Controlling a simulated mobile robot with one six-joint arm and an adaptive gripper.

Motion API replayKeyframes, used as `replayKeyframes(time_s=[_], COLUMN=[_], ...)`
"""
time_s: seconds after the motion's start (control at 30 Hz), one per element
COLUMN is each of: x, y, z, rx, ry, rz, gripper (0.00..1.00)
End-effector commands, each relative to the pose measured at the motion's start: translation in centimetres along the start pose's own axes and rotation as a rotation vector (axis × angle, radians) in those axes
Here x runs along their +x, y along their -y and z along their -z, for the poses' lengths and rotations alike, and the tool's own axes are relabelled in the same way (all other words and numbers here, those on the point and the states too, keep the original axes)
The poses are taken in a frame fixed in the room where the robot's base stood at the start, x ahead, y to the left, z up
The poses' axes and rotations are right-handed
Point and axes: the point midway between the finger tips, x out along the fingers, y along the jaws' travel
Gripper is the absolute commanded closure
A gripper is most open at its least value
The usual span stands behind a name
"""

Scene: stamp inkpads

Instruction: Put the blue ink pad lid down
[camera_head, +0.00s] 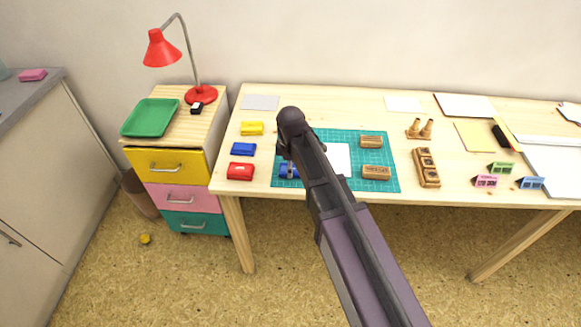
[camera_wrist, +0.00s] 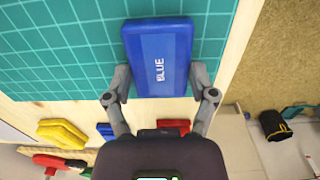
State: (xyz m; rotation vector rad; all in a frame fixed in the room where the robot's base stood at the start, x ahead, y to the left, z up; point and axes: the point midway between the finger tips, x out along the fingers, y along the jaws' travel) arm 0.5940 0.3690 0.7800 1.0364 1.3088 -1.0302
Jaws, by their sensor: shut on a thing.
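In the wrist view the blue ink pad lid (camera_wrist: 160,55), marked "BLUE", is between the two fingers of my gripper (camera_wrist: 160,82). My gripper is shut on its sides. In the head view the lid (camera_head: 288,170) shows at the left part of the green cutting mat (camera_head: 335,187), partly hidden by my arm. I cannot tell whether it touches the mat. A blue ink pad (camera_head: 243,149) sits on the table left of the mat, between a yellow pad (camera_head: 252,128) and a red pad (camera_head: 240,171). My arm hides part of the mat.
Wooden stamps (camera_head: 376,172) and a white paper (camera_head: 338,158) lie on the mat. A longer wooden block (camera_head: 426,168) stands right of it. A drawer unit with a green tray (camera_head: 150,117) and a red lamp (camera_head: 161,48) stands left of the table (camera_head: 230,186).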

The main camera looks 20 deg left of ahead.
Motion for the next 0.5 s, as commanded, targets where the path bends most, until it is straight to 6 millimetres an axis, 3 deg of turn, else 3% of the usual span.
replayKeyframes(time_s=[0.13, 0.17, 0.23, 0.5], x=[0.4, 0.37, 0.28, 0.28], y=[0.0, 0.0, 0.0, 0.04], z=[0.0, 0.0, 0.0, 0.03], rx=[0.0, 0.0, 0.0, -0.001], ry=[0.0, 0.0, 0.0, 0.0], rz=[0.0, 0.0, 0.0, 0.0], gripper=[0.52, 0.24, 0.03, 0.0])
